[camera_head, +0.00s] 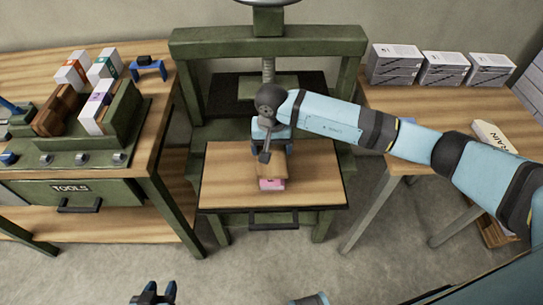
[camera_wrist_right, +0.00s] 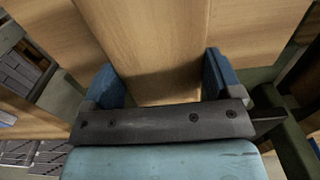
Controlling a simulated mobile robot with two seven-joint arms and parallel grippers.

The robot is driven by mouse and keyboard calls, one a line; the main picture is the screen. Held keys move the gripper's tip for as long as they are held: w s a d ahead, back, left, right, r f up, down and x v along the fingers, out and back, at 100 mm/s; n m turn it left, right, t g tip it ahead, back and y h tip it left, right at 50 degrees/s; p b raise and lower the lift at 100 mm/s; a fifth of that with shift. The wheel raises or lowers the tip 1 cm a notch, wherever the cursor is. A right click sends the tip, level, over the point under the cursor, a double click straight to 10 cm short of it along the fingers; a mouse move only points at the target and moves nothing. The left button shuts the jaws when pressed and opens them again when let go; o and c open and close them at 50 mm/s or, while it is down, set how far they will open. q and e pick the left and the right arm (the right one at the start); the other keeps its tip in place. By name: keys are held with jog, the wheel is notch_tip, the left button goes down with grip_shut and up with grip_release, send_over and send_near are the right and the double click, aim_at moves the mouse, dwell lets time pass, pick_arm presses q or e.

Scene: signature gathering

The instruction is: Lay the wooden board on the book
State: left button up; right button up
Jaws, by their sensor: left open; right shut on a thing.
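The wooden board (camera_head: 272,168) is at the middle of the press's wooden bed, over the book (camera_head: 271,184). Only the book's pink and white front end shows; the board hides the rest. I cannot tell whether the board touches it. My right gripper (camera_head: 268,150) is shut on the board, pointing down at it from above. In the right wrist view the board (camera_wrist_right: 150,35) runs up between the blue fingers (camera_wrist_right: 160,78). My left gripper (camera_head: 154,292) is open and empty at the bottom edge of the head view, away from the bed.
The green press frame (camera_head: 268,42) stands around and behind the wooden bed (camera_head: 225,180). A bench with a green rack (camera_head: 122,120) of books is at left. A table at right carries several paper stacks (camera_head: 443,68) and a white box (camera_head: 492,137). Bare bed lies either side of the book.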

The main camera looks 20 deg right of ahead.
aim_at(271, 149)
notch_tip(271, 149, down, 5)
jog(key=shift+r, duration=0.2)
jog(key=shift+f, duration=0.25)
jog(key=o, duration=0.8)
jog(key=shift+r, duration=0.2)
notch_tip(271, 149, up, 10)
jog(key=shift+r+b, duration=0.2)
jog(key=shift+b, duration=0.25)
jog(key=shift+r, duration=0.8)
